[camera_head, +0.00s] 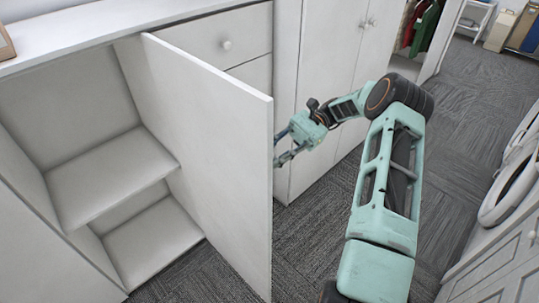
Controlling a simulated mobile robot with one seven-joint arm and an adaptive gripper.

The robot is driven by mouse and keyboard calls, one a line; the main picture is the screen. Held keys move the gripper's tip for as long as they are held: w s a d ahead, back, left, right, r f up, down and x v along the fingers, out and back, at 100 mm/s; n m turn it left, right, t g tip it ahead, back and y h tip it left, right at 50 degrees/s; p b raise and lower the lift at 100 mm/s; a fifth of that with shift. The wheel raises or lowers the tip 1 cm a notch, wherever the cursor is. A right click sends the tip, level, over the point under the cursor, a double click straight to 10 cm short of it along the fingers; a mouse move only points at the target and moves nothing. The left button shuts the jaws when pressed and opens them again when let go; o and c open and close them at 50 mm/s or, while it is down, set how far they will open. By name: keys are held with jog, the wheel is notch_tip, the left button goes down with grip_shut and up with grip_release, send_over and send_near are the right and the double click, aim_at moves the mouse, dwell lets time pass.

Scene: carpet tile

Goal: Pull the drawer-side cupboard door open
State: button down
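The white cupboard door (213,140) stands swung out from the cabinet, beside the drawers (222,38). The cupboard interior (110,172) shows, with a shelf and an empty lower space. My gripper (277,152) is at the right of the door, close to its outer face near the free edge. Its fingers appear spread with a gap between them. Whether a fingertip touches the door is unclear, and the door's handle is hidden from this side.
A tall white wardrobe (325,75) with knobs stands behind my gripper. A countertop (85,24) runs above the cupboard.

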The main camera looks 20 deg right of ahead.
aim_at(270, 124)
jog(key=c, duration=1.6)
grip_release()
notch_tip(270, 124, up, 10)
jog(key=shift+r, duration=0.1)
